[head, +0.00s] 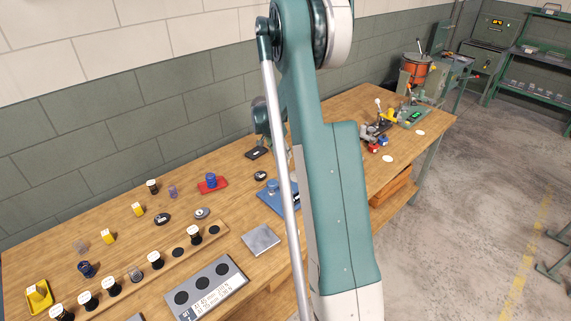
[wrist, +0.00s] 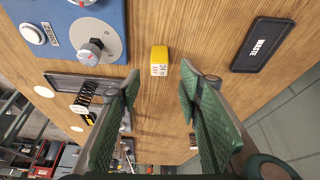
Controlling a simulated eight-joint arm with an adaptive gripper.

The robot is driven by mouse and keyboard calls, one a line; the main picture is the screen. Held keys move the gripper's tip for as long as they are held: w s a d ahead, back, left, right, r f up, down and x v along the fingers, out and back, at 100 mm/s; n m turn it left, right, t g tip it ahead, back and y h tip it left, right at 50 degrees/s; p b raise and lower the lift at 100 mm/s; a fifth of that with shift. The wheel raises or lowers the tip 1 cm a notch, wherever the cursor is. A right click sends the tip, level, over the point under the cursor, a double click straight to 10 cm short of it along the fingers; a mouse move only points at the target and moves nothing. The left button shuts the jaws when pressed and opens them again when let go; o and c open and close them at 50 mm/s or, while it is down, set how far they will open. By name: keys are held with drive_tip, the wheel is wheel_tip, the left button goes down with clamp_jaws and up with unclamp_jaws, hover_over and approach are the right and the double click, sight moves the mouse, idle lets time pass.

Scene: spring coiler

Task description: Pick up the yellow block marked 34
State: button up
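The yellow block (wrist: 159,60) lies on the wooden bench in the wrist view, with a white label that reads 34 on the side facing me. My gripper (wrist: 158,72) is open, its two green-padded fingers apart on the left and right of the picture. The block shows between and just beyond the fingertips, and neither finger appears to touch it. In the head view my arm hides the gripper's fingers, and I cannot pick out this block there.
A black WASTE plate (wrist: 263,43) lies right of the block, and a blue base with a grey knob (wrist: 95,50) stands left. A dark spring (wrist: 86,94) is beyond the left finger. In the head view, other yellow blocks (head: 108,236) stand on the bench's left part.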

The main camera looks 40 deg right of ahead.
sight(285, 159)
drive_tip(key=shift+d+f, duration=0.25)
drive_tip(key=shift+f, duration=0.45)
drive_tip(key=shift+a+x, duration=0.2)
drive_tip(key=shift+x, duration=2.4)
drive_tip(key=shift+f, duration=0.1)
drive_tip(key=shift+c, duration=0.6)
drive_tip(key=c, duration=0.8)
